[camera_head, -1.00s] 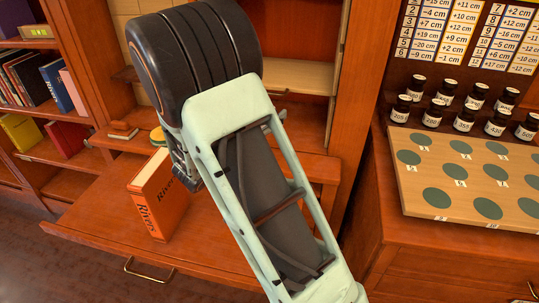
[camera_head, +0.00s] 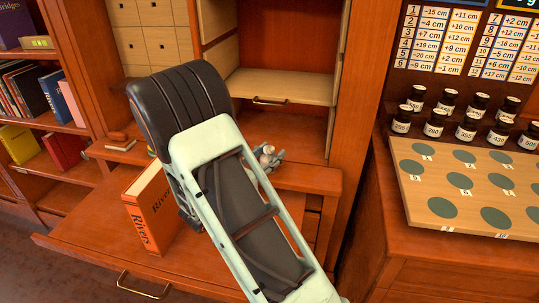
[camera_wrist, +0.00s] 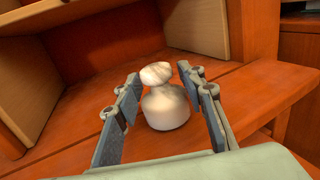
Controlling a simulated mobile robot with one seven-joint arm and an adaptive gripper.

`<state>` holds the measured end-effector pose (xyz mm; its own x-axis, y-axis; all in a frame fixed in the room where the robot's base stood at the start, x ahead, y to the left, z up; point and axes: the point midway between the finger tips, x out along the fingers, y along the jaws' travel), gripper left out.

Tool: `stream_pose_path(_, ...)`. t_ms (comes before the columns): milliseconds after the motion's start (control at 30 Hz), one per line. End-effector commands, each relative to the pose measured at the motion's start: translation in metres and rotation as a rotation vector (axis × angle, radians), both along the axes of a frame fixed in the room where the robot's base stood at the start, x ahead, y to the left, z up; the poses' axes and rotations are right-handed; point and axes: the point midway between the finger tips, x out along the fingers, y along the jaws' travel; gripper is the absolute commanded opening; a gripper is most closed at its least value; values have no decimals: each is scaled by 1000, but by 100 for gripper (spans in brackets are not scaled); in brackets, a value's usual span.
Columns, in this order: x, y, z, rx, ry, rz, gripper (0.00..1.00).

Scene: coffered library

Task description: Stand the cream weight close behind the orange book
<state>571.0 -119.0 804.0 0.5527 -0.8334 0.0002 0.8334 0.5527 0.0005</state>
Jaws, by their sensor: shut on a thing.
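The orange book (camera_head: 147,217), lettered "Rivers", stands upright on the wooden desk top. My arm passes in front of its right side in the head view. In the wrist view the cream weight (camera_wrist: 166,108), a rounded body with a knob on top, is upright between the two fingers of my gripper (camera_wrist: 158,76). The gripper is shut on it. I cannot tell whether its base touches the wood below.
Open wooden compartments (camera_head: 285,88) rise behind the desk. A small thing (camera_head: 121,144) lies at the desk's back left. To the right, a board with green discs (camera_head: 441,208) and several dark labelled bottles (camera_head: 466,132) occupy another cabinet. The desk's front left (camera_head: 80,240) is clear.

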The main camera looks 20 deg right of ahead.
Motion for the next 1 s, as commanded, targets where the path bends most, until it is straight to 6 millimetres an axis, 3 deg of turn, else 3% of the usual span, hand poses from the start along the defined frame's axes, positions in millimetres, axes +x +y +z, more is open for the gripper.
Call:
stream_pose_path(133, 0, 0, -3, -2, -1, 0, 0)
stream_pose_path(167, 0, 0, -4, 0, 0, 0, 38)
stream_pose_path(300, 0, 0, -4, 1, 1, 0, 53)
stream_pose_path(700, -1, 1, -4, 0, 0, 0, 54)
stream_pose_path(1000, -34, 49, -2, -1, 2, 5, 54)
